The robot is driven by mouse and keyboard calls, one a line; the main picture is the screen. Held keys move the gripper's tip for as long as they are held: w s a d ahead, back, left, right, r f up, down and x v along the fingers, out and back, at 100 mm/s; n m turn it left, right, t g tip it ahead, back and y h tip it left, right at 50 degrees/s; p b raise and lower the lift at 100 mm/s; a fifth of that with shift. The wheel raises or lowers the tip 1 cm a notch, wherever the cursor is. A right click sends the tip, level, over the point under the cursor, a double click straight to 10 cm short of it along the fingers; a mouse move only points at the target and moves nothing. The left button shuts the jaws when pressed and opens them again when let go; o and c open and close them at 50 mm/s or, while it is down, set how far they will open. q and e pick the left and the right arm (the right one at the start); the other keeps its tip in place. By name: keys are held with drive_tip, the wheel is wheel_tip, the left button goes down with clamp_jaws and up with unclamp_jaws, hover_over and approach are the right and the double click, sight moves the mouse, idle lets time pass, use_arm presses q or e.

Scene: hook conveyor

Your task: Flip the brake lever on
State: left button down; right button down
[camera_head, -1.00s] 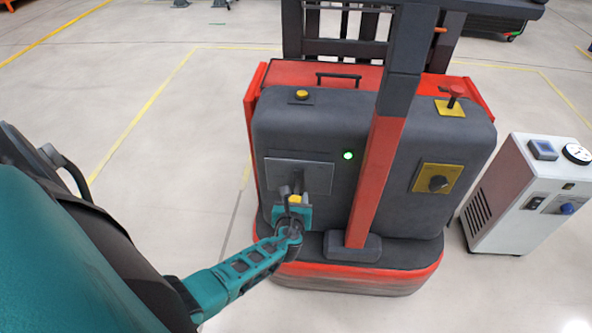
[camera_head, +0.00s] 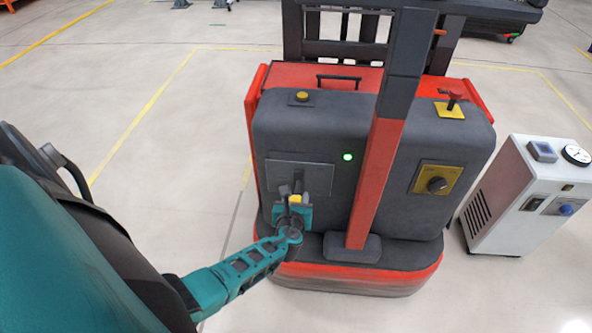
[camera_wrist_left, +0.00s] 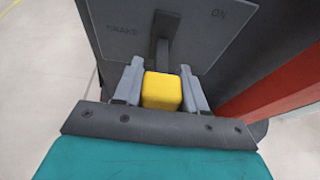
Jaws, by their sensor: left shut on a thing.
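The brake lever shows in the left wrist view as a dark arm with a yellow block-shaped handle (camera_wrist_left: 162,91). It stands out from a grey plate (camera_wrist_left: 195,25) marked with "ON" at the upper right and a faint word at the left. In the head view the yellow handle (camera_head: 296,198) shows small below the plate (camera_head: 300,174) on the machine's front. My left gripper (camera_wrist_left: 160,88) is shut on the yellow handle, one finger on each side. It also shows in the head view (camera_head: 292,200). My right gripper is not in view.
The grey and red machine (camera_head: 300,130) has a red mast post (camera_head: 374,180) right of the plate. A white cabinet (camera_head: 520,205) stands at the right. Floor at left is open.

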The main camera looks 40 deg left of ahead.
use_arm(q)
drive_tip(key=shift+w+a+r, duration=0.15)
drive_tip(key=shift+w+r, duration=0.05)
drive_tip(key=shift+r, duration=0.15)
drive_tip(key=c, duration=0.9)
unclamp_jaws()
drive_tip(key=shift+c, duration=0.2)
drive_tip(key=shift+o, duration=1.1)
drive_tip(key=shift+s+f, duration=0.15)
drive_tip(key=p+v, duration=0.3)
drive_tip(key=v, duration=1)
drive_tip(key=shift+f, duration=0.1)
